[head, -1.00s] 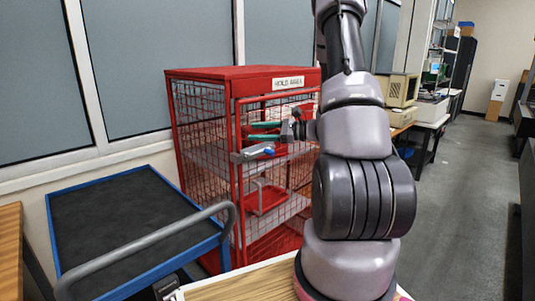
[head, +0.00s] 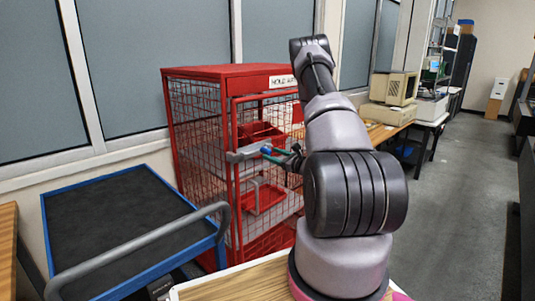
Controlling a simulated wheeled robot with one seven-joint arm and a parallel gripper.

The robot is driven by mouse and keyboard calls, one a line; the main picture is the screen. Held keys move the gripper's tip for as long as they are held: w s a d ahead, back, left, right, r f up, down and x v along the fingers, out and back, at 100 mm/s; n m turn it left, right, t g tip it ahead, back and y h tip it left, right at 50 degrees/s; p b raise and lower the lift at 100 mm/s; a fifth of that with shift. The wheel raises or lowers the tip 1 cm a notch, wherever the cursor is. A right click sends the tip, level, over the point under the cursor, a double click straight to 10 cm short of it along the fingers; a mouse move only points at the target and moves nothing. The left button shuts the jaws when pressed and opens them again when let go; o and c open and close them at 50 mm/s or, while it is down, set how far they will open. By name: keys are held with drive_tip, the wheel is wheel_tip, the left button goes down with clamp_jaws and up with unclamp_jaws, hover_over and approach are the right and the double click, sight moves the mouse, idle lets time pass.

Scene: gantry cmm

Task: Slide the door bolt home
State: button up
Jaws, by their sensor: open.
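The red mesh cage (head: 200,72) stands against the wall, with its mesh door (head: 233,215) facing me. A grey door bolt (head: 243,155) lies across the door's left upright, with a blue piece (head: 266,150) at its right end. My gripper (head: 275,154) is at the blue end of the bolt, its jaws open, small and partly overlapped by the wrist. I cannot tell whether a finger touches the bolt. My arm hides the right part of the door.
Red bins (head: 262,198) sit on the cage shelves. A blue-edged cart (head: 120,225) with a grey push handle stands at the left. A wooden bench with an old computer (head: 393,88) runs behind my arm at the right. The grey floor (head: 465,210) at the right is clear.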

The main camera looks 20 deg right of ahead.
sight(270, 153)
drive_tip(key=shift+x, duration=1.75)
clamp_jaws()
